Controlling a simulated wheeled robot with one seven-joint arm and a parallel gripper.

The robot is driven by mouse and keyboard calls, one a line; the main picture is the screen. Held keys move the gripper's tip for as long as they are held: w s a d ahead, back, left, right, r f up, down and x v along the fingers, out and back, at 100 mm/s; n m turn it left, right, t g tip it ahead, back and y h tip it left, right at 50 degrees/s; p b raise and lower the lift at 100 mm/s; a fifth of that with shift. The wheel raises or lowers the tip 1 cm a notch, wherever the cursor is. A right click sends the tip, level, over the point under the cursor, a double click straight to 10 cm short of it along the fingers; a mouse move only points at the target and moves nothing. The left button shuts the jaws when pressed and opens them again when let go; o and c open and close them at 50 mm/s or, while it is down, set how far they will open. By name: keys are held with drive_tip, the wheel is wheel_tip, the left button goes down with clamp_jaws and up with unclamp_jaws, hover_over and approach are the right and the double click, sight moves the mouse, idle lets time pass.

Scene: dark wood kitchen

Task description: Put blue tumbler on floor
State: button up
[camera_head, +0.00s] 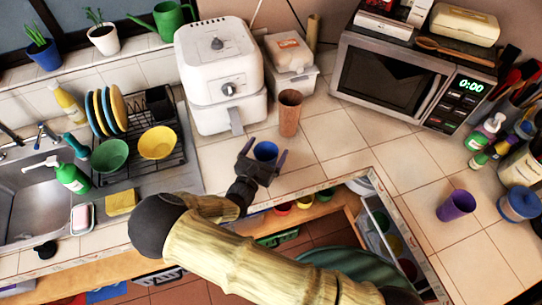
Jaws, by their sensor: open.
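The blue tumbler (265,152) stands upright on the tiled counter, in front of the white air fryer. My gripper (264,158) is open, with one finger on each side of the tumbler. Whether the fingers touch it cannot be told. My wrist hides the counter just in front of the tumbler. The brown tiled floor (318,236) shows in part below the counter's front edge, and my arm covers much of it.
A brown cup (289,113) stands close behind the tumbler, beside the air fryer (217,75). A dish rack (130,135) is at left, a microwave (405,75) at right. A purple cup (456,205) stands on the right counter. An open shelf with bowls lies under the counter.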

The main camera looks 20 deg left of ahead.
drive_tip(key=shift+s+d+r, duration=0.1)
drive_tip(key=shift+s, duration=0.3)
drive_tip(key=shift+w, duration=0.15)
drive_tip(key=c, duration=1.4)
drive_tip(key=shift+r, duration=0.1)
wheel_tip(320, 180, up, 10)
drive_tip(key=b, duration=0.2)
